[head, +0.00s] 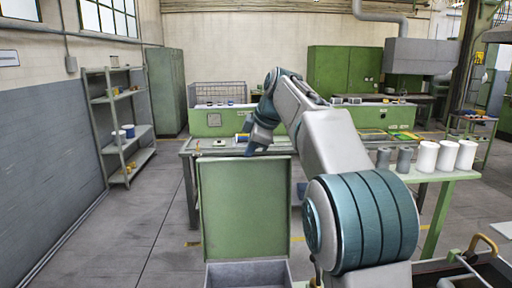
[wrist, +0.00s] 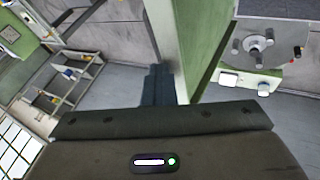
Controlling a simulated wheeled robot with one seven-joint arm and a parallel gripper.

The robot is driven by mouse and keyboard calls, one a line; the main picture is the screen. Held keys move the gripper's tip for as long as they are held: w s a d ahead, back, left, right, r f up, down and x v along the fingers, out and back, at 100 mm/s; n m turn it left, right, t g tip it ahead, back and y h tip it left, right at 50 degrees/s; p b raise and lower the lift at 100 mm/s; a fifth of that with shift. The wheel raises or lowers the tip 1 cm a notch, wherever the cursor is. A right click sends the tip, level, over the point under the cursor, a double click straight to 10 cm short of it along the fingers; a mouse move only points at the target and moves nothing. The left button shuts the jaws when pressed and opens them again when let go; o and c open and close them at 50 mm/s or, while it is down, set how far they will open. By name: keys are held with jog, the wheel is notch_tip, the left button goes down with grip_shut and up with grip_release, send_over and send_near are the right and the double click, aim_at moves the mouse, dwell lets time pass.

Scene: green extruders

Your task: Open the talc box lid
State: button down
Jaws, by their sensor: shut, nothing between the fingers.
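The talc box (head: 248,276) is at the bottom middle of the head view, with its grey inside showing. Its green lid (head: 245,208) stands about upright above the box, its broad face towards the head camera. My gripper (head: 252,148) is at the lid's top edge; its fingertips are partly hidden there. In the wrist view my gripper's dark fingers (wrist: 160,86) are shut and empty, right beside a green panel (wrist: 190,35) that looks like the lid. I cannot tell whether they touch it.
A grey workbench (head: 190,148) stands behind the lid. A green side table (head: 440,176) with white and grey cylinders is at the right. A shelf (head: 122,130) stands along the left wall. The floor (head: 145,215) left of the box is clear.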

aim_at(246, 168)
jog(key=f, duration=0.2)
jog(key=s+f+g, duration=0.1)
jog(key=shift+s+a+f, duration=0.1)
jog(key=shift+a+f, duration=0.1)
jog(key=shift+a, duration=0.15)
jog(key=shift+s+r, duration=0.2)
jog(key=shift+r, duration=0.15)
jog(key=d+r+t+p, duration=0.15)
jog(key=d+r, duration=0.25)
jog(key=r, duration=0.7)
jog(key=s+d+f+m+g+h+b, duration=0.1)
jog(key=s+f+m, duration=0.7)
jog(key=s+f, duration=0.8)
jog(key=s+d+f+m+g+h+b, duration=0.1)
jog(key=s+d+f+m+h+b, duration=0.2)
jog(key=s+f+m, duration=0.6)
jog(key=s+d+f+b, duration=0.2)
jog(key=s+d+f, duration=0.1)
jog(key=s+f, duration=0.4)
notch_tip(246, 168, down, 3)
jog(key=shift+s+d+r, duration=0.15)
jog(key=shift+s+d, duration=0.25)
